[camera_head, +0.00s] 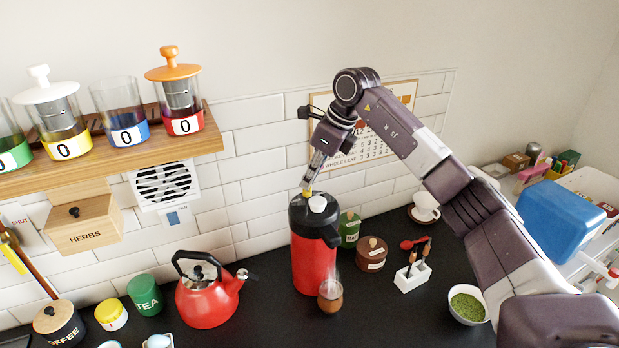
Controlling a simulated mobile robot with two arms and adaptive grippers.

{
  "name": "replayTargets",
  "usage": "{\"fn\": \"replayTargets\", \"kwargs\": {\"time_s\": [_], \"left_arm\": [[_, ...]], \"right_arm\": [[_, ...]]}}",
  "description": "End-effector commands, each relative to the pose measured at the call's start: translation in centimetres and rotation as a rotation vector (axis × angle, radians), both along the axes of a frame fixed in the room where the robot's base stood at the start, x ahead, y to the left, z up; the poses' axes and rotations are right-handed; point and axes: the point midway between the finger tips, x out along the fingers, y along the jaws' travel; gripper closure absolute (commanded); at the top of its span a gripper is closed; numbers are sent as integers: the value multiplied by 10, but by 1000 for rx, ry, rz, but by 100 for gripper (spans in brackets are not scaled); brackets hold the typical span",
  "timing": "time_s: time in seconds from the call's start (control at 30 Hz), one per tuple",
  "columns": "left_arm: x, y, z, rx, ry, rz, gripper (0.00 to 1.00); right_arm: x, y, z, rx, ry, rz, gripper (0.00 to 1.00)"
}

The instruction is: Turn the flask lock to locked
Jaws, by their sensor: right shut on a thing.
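A tall red flask (313,262) with a black top stands upright on the dark counter, in the middle of the head view. A white round button (317,203) sits on its lid. My right gripper (309,188) reaches down from above onto the flask's lid, just behind the white button. It is shut on a small yellowish part at the lid, which looks like the flask lock; the fingers hide most of it, so its setting cannot be told. My left gripper is not in view.
A small glass of brown drink (330,297) stands close in front of the flask. A red kettle (207,299) is to the left. A green tin (349,230), a brown pot (371,254) and a white utensil holder (412,276) are to the right. A wooden shelf (110,155) overhangs the upper left.

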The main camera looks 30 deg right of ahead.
Motion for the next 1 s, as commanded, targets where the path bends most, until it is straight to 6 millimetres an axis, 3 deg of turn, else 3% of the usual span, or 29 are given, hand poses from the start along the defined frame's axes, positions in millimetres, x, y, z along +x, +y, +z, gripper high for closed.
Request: {"fn": "replayTargets", "kwargs": {"time_s": [0.47, 1.0], "left_arm": [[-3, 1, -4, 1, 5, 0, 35], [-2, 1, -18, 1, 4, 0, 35]], "right_arm": [[0, 0, 0, -2, -3, -113, 100], [0, 4, 0, -1, -6, -591, 100]]}}
